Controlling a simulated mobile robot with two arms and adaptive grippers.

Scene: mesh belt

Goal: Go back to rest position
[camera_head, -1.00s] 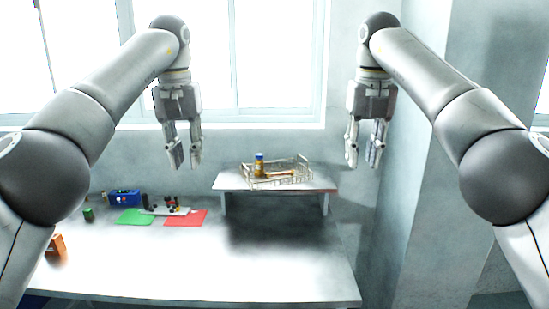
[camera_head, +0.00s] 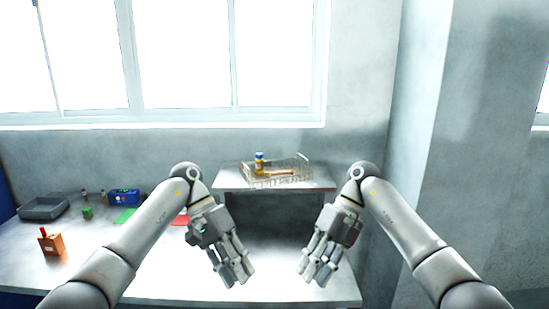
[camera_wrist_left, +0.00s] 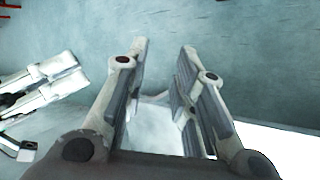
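My left gripper (camera_head: 236,274) hangs in front of the small raised shelf, pointing down, with nothing between its fingers. In the left wrist view its two fingers (camera_wrist_left: 165,62) stand apart with an empty gap. My right gripper (camera_head: 314,274) is level with it to the right, also pointing down, its fingers apart and empty. Part of the right gripper also shows at the left edge of the left wrist view (camera_wrist_left: 40,88). Both grippers are in front of the table's front part, apart from each other.
A wire basket (camera_head: 302,166) with a yellow bottle (camera_head: 259,164) stands on the raised shelf (camera_head: 230,182).

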